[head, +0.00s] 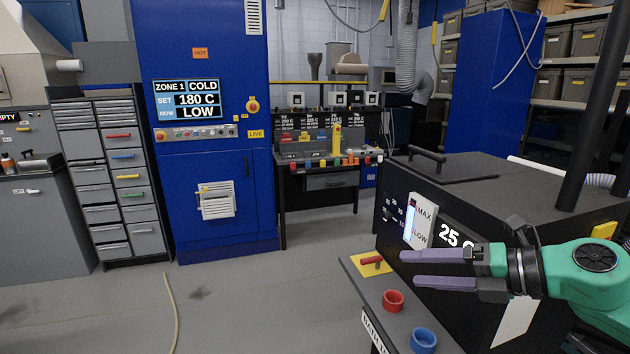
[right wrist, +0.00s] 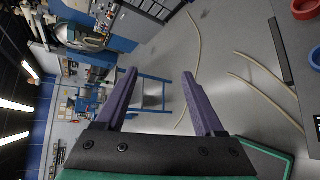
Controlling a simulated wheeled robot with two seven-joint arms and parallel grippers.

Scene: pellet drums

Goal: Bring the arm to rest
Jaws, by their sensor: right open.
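My right gripper (head: 428,269) shows at the lower right of the head view, its arm coming in from the right edge. Its two purple fingers are apart with nothing between them, and they point left above the shelf with the red and blue cups, in front of the black tank. In the right wrist view the fingers (right wrist: 162,105) are also spread and empty, with the grey floor and distant furniture beyond them. My left gripper is not in view.
A black tank (head: 480,180) reading 25 stands close to the right arm. A red cup (head: 393,301), a blue cup (head: 424,340) and a red-handled valve (head: 372,261) sit on its front shelf. The floor (head: 225,310) to the left is open, apart from a hose (head: 172,310).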

